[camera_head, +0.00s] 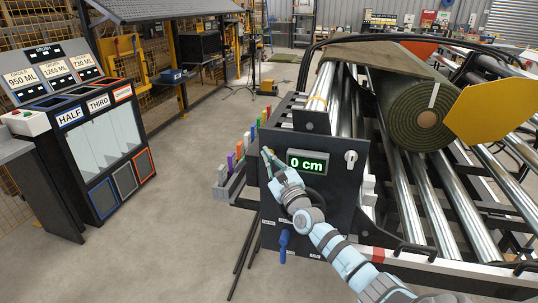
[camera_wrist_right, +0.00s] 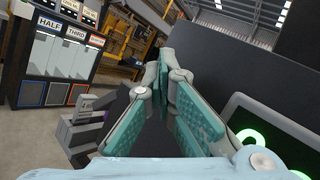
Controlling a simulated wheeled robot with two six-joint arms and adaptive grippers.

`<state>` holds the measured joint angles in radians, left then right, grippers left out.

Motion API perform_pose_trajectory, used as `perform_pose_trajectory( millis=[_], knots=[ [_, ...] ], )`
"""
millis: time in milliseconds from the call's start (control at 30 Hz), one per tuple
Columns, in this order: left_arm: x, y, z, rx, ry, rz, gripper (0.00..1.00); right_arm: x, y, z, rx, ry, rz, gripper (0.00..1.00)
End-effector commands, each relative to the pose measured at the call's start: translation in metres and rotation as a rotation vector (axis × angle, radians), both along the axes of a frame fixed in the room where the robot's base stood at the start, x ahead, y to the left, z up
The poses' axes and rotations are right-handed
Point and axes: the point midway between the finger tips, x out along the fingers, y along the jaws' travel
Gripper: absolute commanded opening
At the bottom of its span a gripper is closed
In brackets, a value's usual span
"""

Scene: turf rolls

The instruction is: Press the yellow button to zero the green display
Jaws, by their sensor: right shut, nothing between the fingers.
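The green display (camera_head: 307,163) on the dark panel (camera_head: 326,205) reads "0 cm". My right gripper (camera_head: 267,154) is at the panel's upper left, just left of the display. Its fingers are shut and empty, with the tips close to the panel face; I cannot tell whether they touch it. In the right wrist view the fingertips (camera_wrist_right: 166,56) come together beside the dark panel, and part of the lit display (camera_wrist_right: 252,140) shows at lower right. The yellow button is not clearly visible; the gripper may hide it. My left gripper is out of view.
A turf roll (camera_head: 410,112) lies on metal rollers behind the panel, beside a yellow plate (camera_head: 492,111). A blue handle (camera_head: 283,245) hangs low on the panel. A rack with coloured pieces (camera_head: 231,163) stands left of it. Open floor separates it from the dispenser cabinet (camera_head: 103,145).

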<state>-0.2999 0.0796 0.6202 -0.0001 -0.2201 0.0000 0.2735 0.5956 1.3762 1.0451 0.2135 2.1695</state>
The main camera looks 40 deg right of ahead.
Motion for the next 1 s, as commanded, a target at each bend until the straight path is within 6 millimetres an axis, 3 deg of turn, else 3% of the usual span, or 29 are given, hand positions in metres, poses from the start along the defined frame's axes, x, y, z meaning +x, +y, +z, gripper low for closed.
perform_pose_trajectory(
  millis=[233,667,1000],
  knots=[
    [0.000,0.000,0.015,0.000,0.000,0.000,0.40,-0.007,0.011,0.002,0.002,0.001,0.001,0.00],
    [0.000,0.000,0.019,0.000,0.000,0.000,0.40,-0.011,0.016,0.000,0.001,0.001,0.001,0.00],
    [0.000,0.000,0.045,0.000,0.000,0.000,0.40,-0.030,0.043,0.002,0.001,0.001,0.001,0.00]
  ],
)
